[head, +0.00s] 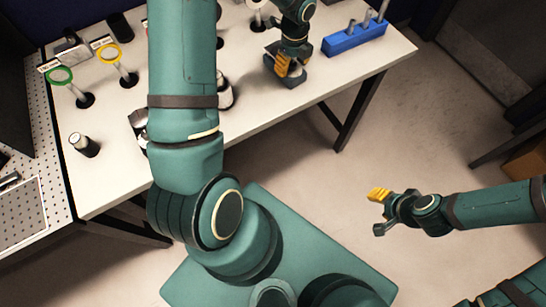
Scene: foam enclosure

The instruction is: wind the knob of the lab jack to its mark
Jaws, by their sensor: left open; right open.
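I cannot clearly pick out the lab jack, its knob or the mark. A small metallic and dark object (139,124) shows at the left edge of my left forearm, which hides most of it; I cannot tell what it is. My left gripper (288,70) is open, low over the white table (270,118) near its front edge, left of the blue block. Nothing clear shows between its fingers. My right gripper (379,211) is open and empty, off the table, above the floor at the right.
A green ring stand (60,76) and a yellow ring stand (108,52) are at the table's left. A dark-bodied jar (88,148) stands near the front left. A blue block (352,40) with upright pegs is at the right. A white-and-black object (225,96) is beside my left forearm.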

